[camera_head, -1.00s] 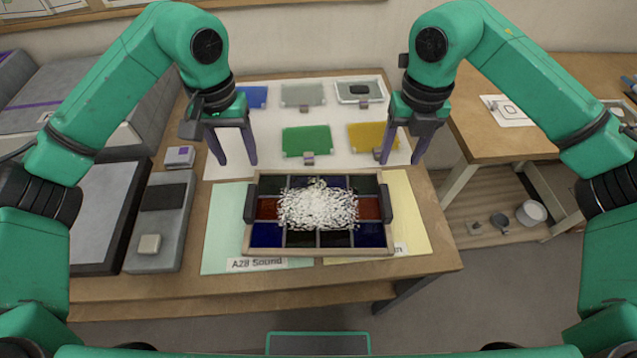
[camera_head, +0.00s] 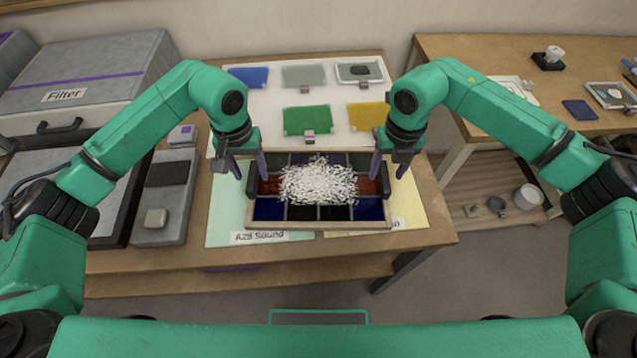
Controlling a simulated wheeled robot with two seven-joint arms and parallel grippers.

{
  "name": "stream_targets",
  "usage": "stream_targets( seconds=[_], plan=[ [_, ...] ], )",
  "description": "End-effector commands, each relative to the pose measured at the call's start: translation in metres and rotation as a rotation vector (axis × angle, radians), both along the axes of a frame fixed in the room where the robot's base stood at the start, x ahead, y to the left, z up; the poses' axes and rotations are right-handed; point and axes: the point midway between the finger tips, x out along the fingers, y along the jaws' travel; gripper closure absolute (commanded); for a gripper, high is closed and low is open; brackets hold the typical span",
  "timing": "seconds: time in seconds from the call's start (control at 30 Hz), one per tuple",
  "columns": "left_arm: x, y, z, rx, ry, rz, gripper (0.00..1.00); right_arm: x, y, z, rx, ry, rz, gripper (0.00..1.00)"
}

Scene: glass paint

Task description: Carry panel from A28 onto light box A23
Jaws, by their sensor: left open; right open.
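The panel (camera_head: 318,213) is a framed grid of dark blue, red and green glass squares with a heap of white grains (camera_head: 318,182) over its middle. It lies across a pale green sheet labelled A28 Sound (camera_head: 225,215) and a yellow sheet (camera_head: 412,205) whose label is partly hidden. My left gripper (camera_head: 248,168) is open at the panel's left end, by its dark handle. My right gripper (camera_head: 388,168) is open at the right end, by the other handle. Whether the fingers touch the handles cannot be told. No label A23 is readable.
Behind the panel, a white sheet holds blue (camera_head: 250,77), green (camera_head: 307,119) and yellow (camera_head: 368,116) glass pieces. A grey device (camera_head: 163,200) and a dark flat box (camera_head: 105,185) stand at left. A second table (camera_head: 470,90) is at right, across a gap.

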Motion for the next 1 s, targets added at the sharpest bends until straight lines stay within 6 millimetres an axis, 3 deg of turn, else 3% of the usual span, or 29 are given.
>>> stream_targets(
  seconds=[0.2,0.47,0.63,1.0],
  plan=[
    [0.000,0.000,-0.022,0.000,0.000,0.000,0.40,0.000,0.000,-0.022,0.000,0.001,0.000,0.40],
    [0.000,0.000,-0.024,0.000,-0.001,-0.001,0.40,0.000,0.000,-0.024,0.000,0.000,0.000,0.40],
    [0.000,0.000,-0.023,0.000,-0.001,-0.001,1.00,0.000,0.000,-0.024,0.000,0.000,0.000,1.00],
    [0.001,0.000,-0.023,0.000,-0.002,0.000,1.00,0.000,0.000,-0.023,0.000,0.000,0.000,1.00]
  ],
)
